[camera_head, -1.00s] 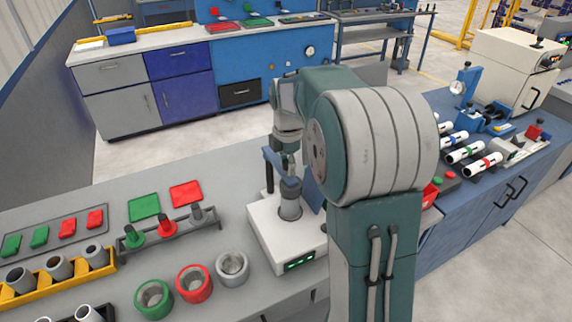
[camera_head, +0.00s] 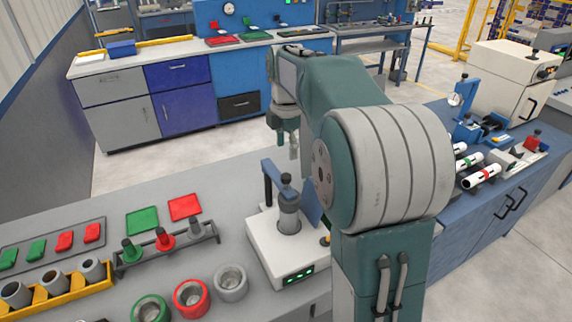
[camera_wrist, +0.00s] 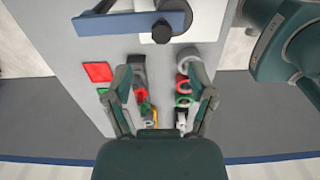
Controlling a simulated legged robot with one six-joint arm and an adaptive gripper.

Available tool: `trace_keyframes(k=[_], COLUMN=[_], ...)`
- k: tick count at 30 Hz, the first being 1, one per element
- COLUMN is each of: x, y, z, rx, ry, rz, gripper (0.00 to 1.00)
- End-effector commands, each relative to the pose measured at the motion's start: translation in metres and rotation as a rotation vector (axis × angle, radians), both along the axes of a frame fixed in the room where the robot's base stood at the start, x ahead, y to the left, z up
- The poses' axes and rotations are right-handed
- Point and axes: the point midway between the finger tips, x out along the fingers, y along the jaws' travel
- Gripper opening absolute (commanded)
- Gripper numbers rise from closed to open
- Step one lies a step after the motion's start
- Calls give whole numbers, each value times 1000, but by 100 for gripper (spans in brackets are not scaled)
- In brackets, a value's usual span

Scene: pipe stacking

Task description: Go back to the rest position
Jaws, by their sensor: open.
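My gripper (camera_head: 288,140) hangs above the grey bench, over the back side of the white device in the head view. In the wrist view my gripper (camera_wrist: 160,105) has its two fingers spread apart with nothing between them. The white device (camera_head: 262,240) has a blue bracket (camera_head: 274,178) and a grey cylinder (camera_head: 289,212) with a dark knob on top. The blue bracket also shows at the top of the wrist view (camera_wrist: 120,24). My gripper is apart from the device. Part of the device is hidden behind my arm.
On the grey bench (camera_head: 160,195) are a rack (camera_head: 168,245) with plugs, a yellow holder (camera_head: 50,285) with grey pipes, several rings such as a red one (camera_head: 192,298), and red (camera_head: 184,207) and green (camera_head: 141,221) squares. A blue bench (camera_head: 480,205) with white pipes stands at right.

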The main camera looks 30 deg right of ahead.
Motion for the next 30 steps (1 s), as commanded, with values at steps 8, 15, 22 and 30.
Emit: trace_keyframes(k=[8,15,22,30], x=[1,0,0,-30], y=[-1,0,0,24], z=[24,24,24,38], rx=[0,0,0,-9], ry=[-1,0,-1,-65], rz=[0,0,-2,-193], gripper=[72,72,72,72])
